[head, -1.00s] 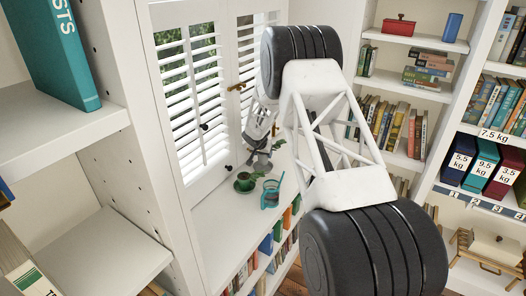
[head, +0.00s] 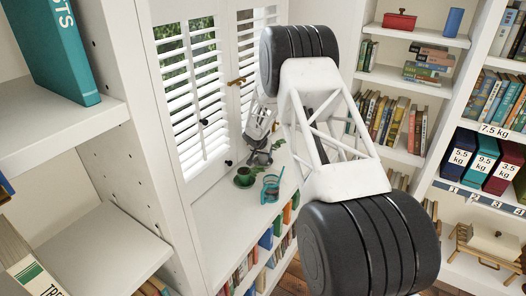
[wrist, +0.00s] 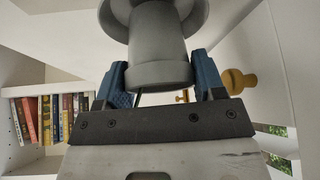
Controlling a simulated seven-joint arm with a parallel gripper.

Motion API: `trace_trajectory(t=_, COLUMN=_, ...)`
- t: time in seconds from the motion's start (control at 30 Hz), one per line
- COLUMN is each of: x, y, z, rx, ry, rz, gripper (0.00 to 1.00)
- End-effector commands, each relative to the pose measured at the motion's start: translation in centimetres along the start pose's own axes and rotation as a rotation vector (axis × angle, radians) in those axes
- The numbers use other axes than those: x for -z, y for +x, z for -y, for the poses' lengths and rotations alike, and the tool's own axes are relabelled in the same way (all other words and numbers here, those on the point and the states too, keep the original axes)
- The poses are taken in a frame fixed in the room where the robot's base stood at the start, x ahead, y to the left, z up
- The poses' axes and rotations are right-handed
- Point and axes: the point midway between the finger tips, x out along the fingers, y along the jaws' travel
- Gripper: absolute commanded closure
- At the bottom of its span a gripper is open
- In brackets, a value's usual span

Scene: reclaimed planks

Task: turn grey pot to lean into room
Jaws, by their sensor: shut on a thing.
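The grey pot (wrist: 158,45) fills the top middle of the wrist view, with a round rim at its lower end and a wider disc above. My gripper (wrist: 160,80) has its two blue fingers on either side of that rim and is shut on the pot. In the head view, my gripper (head: 255,136) is at the window sill, and a dark grey part of the pot (head: 258,158) shows just below it. Green leaves show beside the pot there. My arm hides part of the sill, and the pot's exact tilt is hard to tell.
A green cup (head: 244,177) and a teal vessel (head: 270,188) stand close in front of the pot on the white sill (head: 215,215). Shutters (head: 190,90) with a brass latch (head: 236,82) rise behind. Bookshelves stand on both sides. The near sill is clear.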

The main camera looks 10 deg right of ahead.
Motion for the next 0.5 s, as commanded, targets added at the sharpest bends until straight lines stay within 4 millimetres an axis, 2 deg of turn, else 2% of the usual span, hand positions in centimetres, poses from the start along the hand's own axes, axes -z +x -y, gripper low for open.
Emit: trace_trajectory(t=0.5, x=-0.23, y=0.45, z=0.01, rx=0.000, ry=0.000, rz=-0.001, gripper=0.75)
